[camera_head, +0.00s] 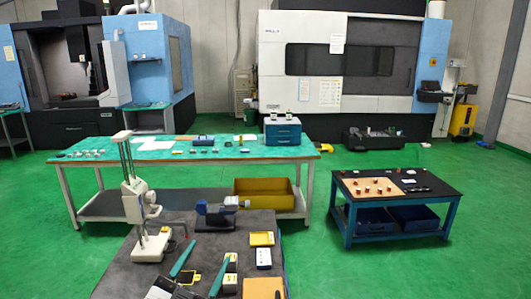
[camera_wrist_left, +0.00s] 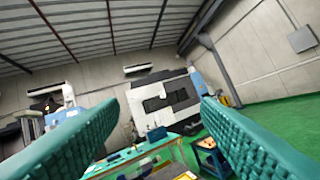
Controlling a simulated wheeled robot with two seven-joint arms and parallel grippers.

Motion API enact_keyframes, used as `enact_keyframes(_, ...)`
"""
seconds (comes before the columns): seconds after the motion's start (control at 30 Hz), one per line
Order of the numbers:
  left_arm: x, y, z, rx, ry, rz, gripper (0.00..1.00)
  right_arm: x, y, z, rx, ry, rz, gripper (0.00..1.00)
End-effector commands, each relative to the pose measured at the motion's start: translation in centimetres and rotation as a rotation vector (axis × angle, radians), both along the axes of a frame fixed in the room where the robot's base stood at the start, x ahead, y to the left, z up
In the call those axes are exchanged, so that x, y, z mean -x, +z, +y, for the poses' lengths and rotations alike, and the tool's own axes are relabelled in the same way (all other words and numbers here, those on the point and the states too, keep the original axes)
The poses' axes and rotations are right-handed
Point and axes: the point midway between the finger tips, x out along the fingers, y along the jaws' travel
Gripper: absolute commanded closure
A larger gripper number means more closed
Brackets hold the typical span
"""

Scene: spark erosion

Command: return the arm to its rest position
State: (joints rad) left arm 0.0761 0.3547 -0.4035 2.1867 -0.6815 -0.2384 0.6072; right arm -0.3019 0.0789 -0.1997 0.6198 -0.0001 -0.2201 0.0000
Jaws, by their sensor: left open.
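My left gripper (camera_head: 211,250) shows at the bottom of the head view, its two green fingers spread apart over the near grey table (camera_head: 112,268). It is open, and nothing shows between the fingers. In the left wrist view the textured green fingers of the left gripper (camera_wrist_left: 161,101) stand wide apart, and the camera looks across the hall, tilted, with the roof beams in sight. My right gripper is not in view.
The near table carries a white height gauge (camera_head: 150,242), a blue-grey device (camera_head: 214,216), a yellow tray (camera_head: 262,239) and small boxes. A long green-topped table (camera_head: 110,147) and a low black table (camera_head: 440,190) stand beyond. Green floor lies between them.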

Motion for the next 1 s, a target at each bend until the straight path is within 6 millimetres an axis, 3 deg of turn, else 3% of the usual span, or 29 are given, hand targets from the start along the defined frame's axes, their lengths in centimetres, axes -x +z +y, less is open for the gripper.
enact_keyframes(0.1,0.9,-7.0,4.6,0.075,0.217,0.327,0.42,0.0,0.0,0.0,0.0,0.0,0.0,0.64)
enact_keyframes(0.17,2.4,-10.9,6.5,0.085,0.304,0.508,0.42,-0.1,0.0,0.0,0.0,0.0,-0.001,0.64)
enact_keyframes(0.2,3.8,-13.5,7.5,0.084,0.35,0.629,0.42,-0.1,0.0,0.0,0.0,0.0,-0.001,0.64)
enact_keyframes(0.33,9.0,-20.0,9.2,0.054,0.429,0.968,0.42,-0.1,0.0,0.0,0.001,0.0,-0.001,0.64)
enact_keyframes(0.53,16.4,-25.4,9.8,-0.007,0.438,1.327,0.42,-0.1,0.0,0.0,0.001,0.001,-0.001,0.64)
enact_keyframes(0.8,25.2,-28.5,9.3,-0.086,0.371,1.678,0.42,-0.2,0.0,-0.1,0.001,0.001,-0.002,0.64)
enact_keyframes(1.0,23.7,-35.2,9.1,-0.097,0.371,1.696,0.42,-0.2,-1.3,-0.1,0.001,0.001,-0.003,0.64)
